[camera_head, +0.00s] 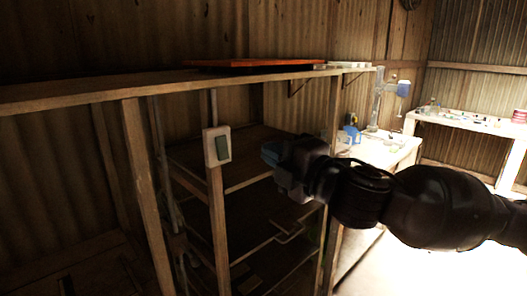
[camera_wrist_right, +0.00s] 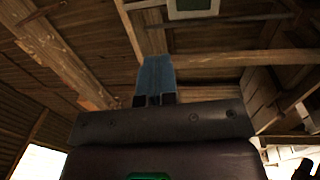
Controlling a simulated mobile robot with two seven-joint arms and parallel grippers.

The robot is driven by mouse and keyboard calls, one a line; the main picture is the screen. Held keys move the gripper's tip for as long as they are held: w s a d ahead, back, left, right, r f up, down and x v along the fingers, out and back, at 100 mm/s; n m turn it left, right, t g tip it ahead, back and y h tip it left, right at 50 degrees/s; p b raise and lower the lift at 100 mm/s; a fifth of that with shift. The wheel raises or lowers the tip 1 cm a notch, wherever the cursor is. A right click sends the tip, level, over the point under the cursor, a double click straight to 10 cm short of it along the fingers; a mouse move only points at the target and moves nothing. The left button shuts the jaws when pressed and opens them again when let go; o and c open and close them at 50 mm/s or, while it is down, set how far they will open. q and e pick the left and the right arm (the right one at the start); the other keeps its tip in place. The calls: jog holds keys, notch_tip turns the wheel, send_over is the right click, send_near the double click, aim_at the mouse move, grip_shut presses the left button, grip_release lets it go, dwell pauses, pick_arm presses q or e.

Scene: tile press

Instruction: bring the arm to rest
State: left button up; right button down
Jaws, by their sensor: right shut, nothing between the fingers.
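My right arm comes in from the right in the head view. Its gripper (camera_head: 270,153) is shut and empty, with its blue fingertips pointing left toward the wooden shelf frame. In the right wrist view the shut blue fingers (camera_wrist_right: 155,78) point up at the wooden post and boards. A pale plate with a dark green centre (camera_head: 217,146) is fixed on a shelf post, left of the gripper and apart from it. The plate also shows at the top of the right wrist view (camera_wrist_right: 193,8). My left gripper is not in view.
A long wooden shelf (camera_head: 75,91) runs above the gripper, with a flat orange-red panel (camera_head: 255,64) on it. Lower shelves (camera_head: 262,208) stand behind the gripper. A bench (camera_head: 396,152) with a drill-press-like machine (camera_head: 378,100) and a white table (camera_head: 465,124) are at the right.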

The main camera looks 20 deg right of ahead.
jog(key=shift+s, duration=0.1)
dwell(0.4)
jog(key=w+f+m+y, duration=0.2)
jog(key=w+f+m, duration=0.3)
jog(key=f, duration=0.3)
jog(key=s+d+f+m+g+h, duration=0.15)
jog(key=f+m, duration=0.25)
jog(key=f, duration=0.6)
jog(key=s+d+f+m+h, duration=0.2)
jog(key=d+f+m+h, duration=0.15)
jog(key=f, duration=0.65)
jog(key=s+d+f+m+g+h, duration=0.1)
jog(key=s+f+m+g+h, duration=0.2)
jog(key=s+f, duration=1.7)
notch_tip(320, 180, down, 3)
jog(key=m+g, duration=0.2)
jog(key=m, duration=0.3)
jog(key=shift+s+d+r+m+h, duration=0.2)
jog(key=shift+d+m+h, duration=0.05)
jog(key=shift+m+h, duration=0.15)
